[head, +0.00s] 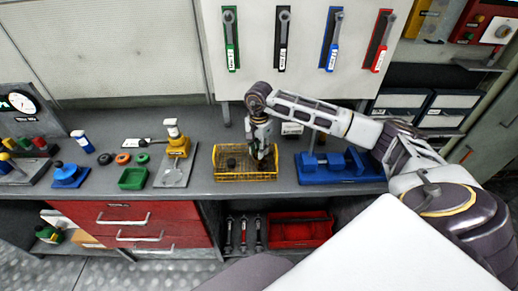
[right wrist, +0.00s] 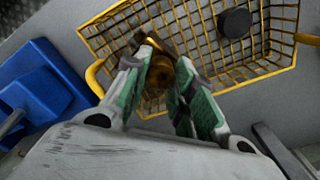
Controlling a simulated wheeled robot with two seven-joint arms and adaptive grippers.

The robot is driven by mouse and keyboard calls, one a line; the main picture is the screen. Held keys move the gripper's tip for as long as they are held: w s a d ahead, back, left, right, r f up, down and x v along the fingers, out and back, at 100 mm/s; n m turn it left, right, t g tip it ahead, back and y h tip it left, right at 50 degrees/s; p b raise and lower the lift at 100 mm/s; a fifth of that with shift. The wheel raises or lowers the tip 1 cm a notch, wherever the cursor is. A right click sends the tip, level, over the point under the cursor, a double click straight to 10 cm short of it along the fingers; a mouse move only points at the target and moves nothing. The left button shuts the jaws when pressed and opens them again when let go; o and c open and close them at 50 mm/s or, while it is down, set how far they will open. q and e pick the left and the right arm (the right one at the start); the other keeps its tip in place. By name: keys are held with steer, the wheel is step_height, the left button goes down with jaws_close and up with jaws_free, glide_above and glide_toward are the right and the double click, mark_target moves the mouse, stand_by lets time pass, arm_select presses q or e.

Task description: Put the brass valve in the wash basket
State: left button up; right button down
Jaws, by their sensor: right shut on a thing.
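The wash basket (head: 228,177) is a yellow wire basket on the grey workbench in the head view; its mesh also shows in the right wrist view (right wrist: 190,25). My right gripper (head: 262,156) points down over the basket's right part. In the right wrist view its green-padded fingers (right wrist: 172,85) are shut on the brass valve (right wrist: 160,72), which sits between the fingertips over the basket's mesh. I cannot tell whether the valve touches the basket floor. In the head view the valve is hardly visible behind the fingers. My left gripper is not in view.
A black round piece (right wrist: 234,23) lies in the basket. A blue vise-like block (head: 338,166) stands close to the right of the basket. A yellow-topped device (head: 178,147) on a grey plate and a green tray (head: 133,178) stand to its left.

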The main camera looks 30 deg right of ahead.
steer(key=c, duration=1.2)
jaws_free()
steer(key=shift+r, duration=0.1)
steer(key=shift+r, duration=0.65)
step_height(320, 180, up, 11)
steer(key=shift+f+b, duration=0.2)
steer(key=shift+b, duration=0.75)
steer(key=shift+s, duration=0.1)
